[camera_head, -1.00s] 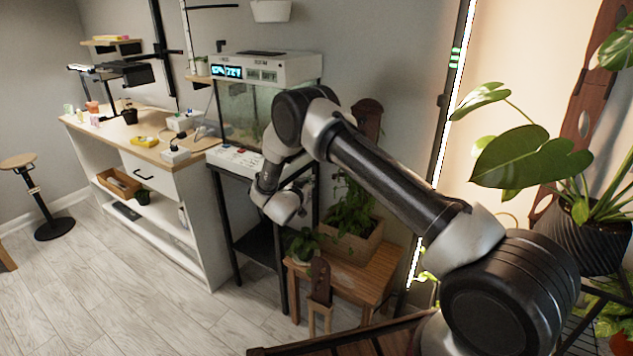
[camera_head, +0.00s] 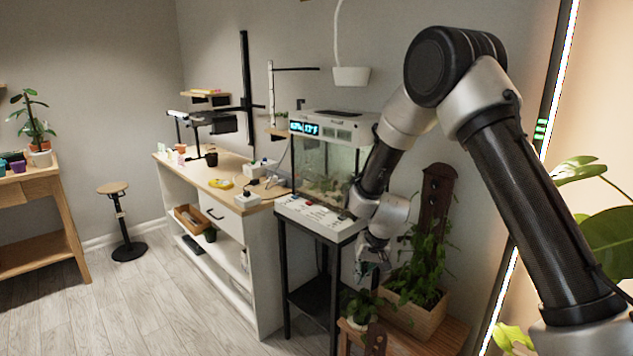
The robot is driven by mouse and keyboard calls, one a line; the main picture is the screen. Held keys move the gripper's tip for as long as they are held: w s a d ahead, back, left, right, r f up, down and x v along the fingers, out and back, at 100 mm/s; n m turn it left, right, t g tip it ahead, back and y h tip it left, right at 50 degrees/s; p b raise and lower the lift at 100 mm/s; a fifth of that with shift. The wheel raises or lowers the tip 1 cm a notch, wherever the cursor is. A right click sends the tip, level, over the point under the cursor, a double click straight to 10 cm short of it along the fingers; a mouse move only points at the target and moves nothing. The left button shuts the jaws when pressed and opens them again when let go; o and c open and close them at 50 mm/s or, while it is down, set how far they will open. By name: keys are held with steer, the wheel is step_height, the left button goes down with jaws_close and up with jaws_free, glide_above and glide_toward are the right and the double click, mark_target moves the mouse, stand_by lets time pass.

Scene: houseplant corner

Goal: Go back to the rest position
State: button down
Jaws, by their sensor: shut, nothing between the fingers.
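My gripper (camera_head: 372,270) hangs at the end of my bent arm, right of the picture's middle. It points down, shut and empty, and its fingers are small and dark in this view. It shows in front of the leafy plant in the wooden planter (camera_head: 415,318) and above a small potted plant (camera_head: 362,306). I cannot tell whether it touches any leaves.
A black stand (camera_head: 287,290) with a white panel and a glass tank (camera_head: 325,165) stands just left of my gripper. A white workbench (camera_head: 240,262) lies further left. A stool (camera_head: 128,250) stands on open floor (camera_head: 130,310). A wooden shelf (camera_head: 45,185) is at far left.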

steer(key=s+d+r+h, duration=0.1)
steer(key=s+d+r, duration=0.7)
steer(key=s+r, duration=0.2)
steer(key=s+d+r+t, duration=0.1)
steer(key=s+d+r, duration=0.7)
steer(key=s+r, duration=0.2)
steer(key=s+d+r+h, duration=0.1)
steer(key=s+d+r, duration=0.7)
steer(key=s, duration=0.5)
step_height(320, 180, up, 2)
steer(key=shift+r+t+h, duration=0.25)
steer(key=shift+t+h, duration=0.05)
